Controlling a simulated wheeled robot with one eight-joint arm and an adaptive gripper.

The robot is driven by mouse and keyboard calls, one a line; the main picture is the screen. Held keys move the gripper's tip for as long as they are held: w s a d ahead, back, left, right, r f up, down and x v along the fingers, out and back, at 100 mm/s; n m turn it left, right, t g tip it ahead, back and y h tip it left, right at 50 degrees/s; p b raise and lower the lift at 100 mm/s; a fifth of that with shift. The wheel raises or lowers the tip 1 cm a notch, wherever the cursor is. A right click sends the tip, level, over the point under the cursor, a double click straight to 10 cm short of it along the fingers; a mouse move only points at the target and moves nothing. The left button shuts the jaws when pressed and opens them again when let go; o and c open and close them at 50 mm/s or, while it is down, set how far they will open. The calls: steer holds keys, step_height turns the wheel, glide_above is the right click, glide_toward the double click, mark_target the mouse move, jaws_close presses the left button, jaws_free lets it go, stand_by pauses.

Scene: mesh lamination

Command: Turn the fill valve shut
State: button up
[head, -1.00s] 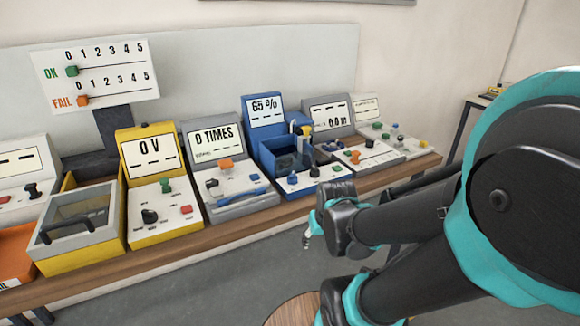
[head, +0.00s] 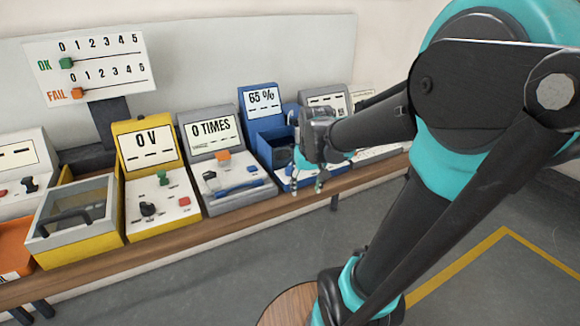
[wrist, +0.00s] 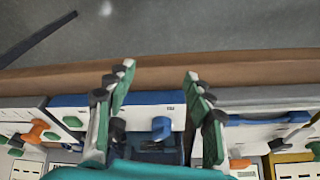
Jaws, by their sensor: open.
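The blue station (head: 262,101) reads 65 % on its screen. My gripper (head: 307,186) is above its front panel and hides most of its controls. In the wrist view my gripper (wrist: 158,82) is open and empty, with its fingers apart over the blue station's panel (wrist: 100,101). A blue knob (wrist: 162,128) shows between the fingers, apart from them. A dark knob (wrist: 118,130) shows beside the left finger. The frames do not show which control is the fill valve. The yellow-topped tap is hidden behind my gripper in the head view.
The grey 0 TIMES station (head: 212,135) stands left of the blue one, with the yellow 0 V station (head: 129,128) beyond. Another grey station (head: 325,103) is close on the right. The wooden bench edge (head: 165,248) runs in front, with open floor before it.

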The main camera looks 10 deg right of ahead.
mark_target(290, 165)
steer(key=w+a+r+g, duration=0.3)
steer(key=w+r, duration=1)
steer(key=r, duration=0.4)
steer(key=f, duration=1.7)
steer(key=shift+s+d, duration=0.1)
steer(key=shift+s, duration=0.15)
steer(key=c, duration=1.2)
